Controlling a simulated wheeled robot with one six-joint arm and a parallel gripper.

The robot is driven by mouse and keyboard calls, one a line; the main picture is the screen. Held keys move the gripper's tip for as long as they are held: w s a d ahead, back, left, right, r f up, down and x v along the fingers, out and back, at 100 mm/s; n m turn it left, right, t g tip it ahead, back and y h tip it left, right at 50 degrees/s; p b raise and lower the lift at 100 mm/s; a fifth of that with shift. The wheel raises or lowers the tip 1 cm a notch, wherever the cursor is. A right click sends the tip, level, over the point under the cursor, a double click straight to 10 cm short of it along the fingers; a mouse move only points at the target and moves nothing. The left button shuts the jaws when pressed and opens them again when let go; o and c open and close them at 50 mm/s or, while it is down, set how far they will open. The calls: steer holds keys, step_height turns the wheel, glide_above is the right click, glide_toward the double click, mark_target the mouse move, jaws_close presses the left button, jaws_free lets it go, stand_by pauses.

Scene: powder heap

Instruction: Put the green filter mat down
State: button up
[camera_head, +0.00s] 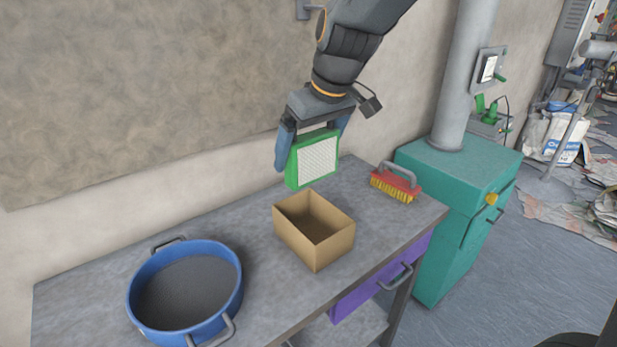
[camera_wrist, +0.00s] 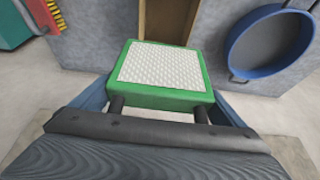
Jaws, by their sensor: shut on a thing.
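The green filter mat (camera_head: 317,160) is a thick square block with a green frame and a white honeycomb face. My gripper (camera_head: 312,152) is shut on it, with one blue finger on each side. It appears to be held above the back of the grey workbench (camera_head: 255,200), behind the cardboard box. In the wrist view the mat (camera_wrist: 160,75) lies across the middle between the fingers of my gripper (camera_wrist: 165,100), its white face toward the camera.
An open, seemingly empty cardboard box (camera_head: 330,248) stands on the bench. A blue pan (camera_head: 150,325) of dark powder is at left. A red brush (camera_head: 397,180) with yellow bristles lies at right, near a teal cabinet (camera_head: 450,220). The bench between pan and box is clear.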

steer(key=shift+r, duration=0.35)
step_height(320, 180, down, 10)
steer(key=p, duration=0.1)
steer(key=shift+r, duration=0.2)
stand_by(0.3)
steer(key=shift+f, duration=0.3)
steer(key=o, duration=0.9)
steer(key=shift+r, duration=0.1)
